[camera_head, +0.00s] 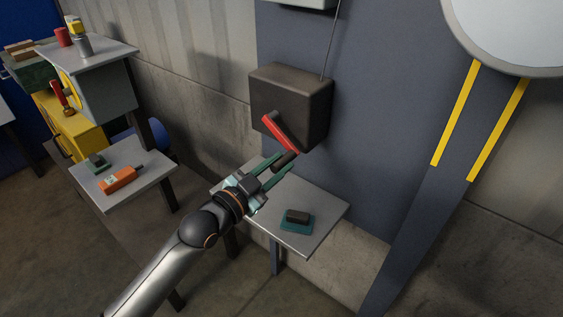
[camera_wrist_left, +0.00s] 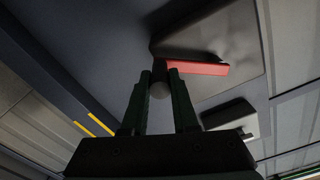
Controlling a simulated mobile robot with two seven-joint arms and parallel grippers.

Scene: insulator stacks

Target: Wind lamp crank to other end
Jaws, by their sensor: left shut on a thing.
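A dark box (camera_head: 287,100) is fixed to the blue-grey wall panel, with a thin cable rising from its top. Its crank has a red arm (camera_head: 280,133) that slopes down to the right across the front, with a dark handle (camera_head: 284,160) at the lower end. My left gripper (camera_head: 279,167) is shut on the crank handle from the lower left. In the left wrist view the two dark green fingers (camera_wrist_left: 160,100) close around the handle's rounded end (camera_wrist_left: 159,89), and the red arm (camera_wrist_left: 198,68) extends to the right. My right gripper is not in view.
A small grey table (camera_head: 322,207) with a dark block on a teal pad (camera_head: 297,227) stands below the box. At left are another small table with an orange device (camera_head: 121,179) and a grey cabinet (camera_head: 106,92). A large round disc (camera_head: 515,30) with yellow stripes below is at upper right.

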